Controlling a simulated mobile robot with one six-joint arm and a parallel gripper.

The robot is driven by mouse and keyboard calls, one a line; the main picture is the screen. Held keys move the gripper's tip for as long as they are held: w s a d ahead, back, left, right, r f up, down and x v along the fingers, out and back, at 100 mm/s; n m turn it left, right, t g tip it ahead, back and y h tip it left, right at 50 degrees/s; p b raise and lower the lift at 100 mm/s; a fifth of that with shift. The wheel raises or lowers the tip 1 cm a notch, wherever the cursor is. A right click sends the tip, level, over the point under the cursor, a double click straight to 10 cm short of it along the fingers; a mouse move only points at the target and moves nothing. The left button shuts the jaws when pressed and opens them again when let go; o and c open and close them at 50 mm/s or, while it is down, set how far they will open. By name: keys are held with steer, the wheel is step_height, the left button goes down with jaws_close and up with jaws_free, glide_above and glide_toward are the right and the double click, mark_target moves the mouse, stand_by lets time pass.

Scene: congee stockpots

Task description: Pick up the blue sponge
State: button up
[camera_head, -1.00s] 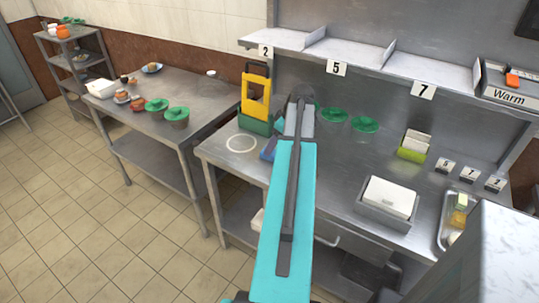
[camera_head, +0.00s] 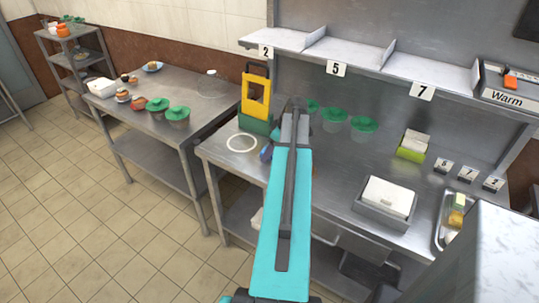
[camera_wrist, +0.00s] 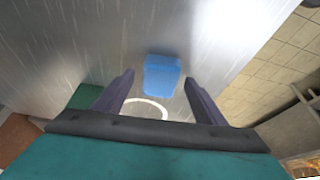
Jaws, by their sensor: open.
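The blue sponge (camera_wrist: 161,74) lies flat on the metal counter in the wrist view. My gripper (camera_wrist: 159,80) is open, with one dark finger on each side of the sponge's near end. A gap shows between each finger and the sponge, and I cannot tell how high the fingertips are above the counter. In the head view the sponge (camera_head: 266,153) is a small blue patch left of my arm, partly hidden by it. My gripper is hidden behind my arm there.
A white ring mark (camera_head: 242,143) lies beside the sponge. A yellow and green caddy (camera_head: 256,98) stands close behind. Green-lidded pots (camera_head: 364,124) stand right of my arm. The counter's front edge is near, and a shelf (camera_head: 350,52) hangs above the back.

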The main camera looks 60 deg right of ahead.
steer(key=c, duration=1.1)
steer(key=shift+r, duration=0.25)
steer(key=shift+r+b, duration=0.7)
steer(key=shift+r, duration=0.75)
steer(key=s+a+b, duration=0.1)
steer(key=s+a, duration=0.2)
steer(key=s, duration=0.1)
steer(key=s+a+r+b, duration=0.1)
steer(key=s+a, duration=0.2)
steer(key=s, duration=0.1)
steer(key=s+a+b, duration=0.1)
steer(key=s+a, duration=0.2)
steer(key=s, duration=0.2)
steer(key=shift+s+r, duration=0.1)
steer(key=shift+r, duration=0.25)
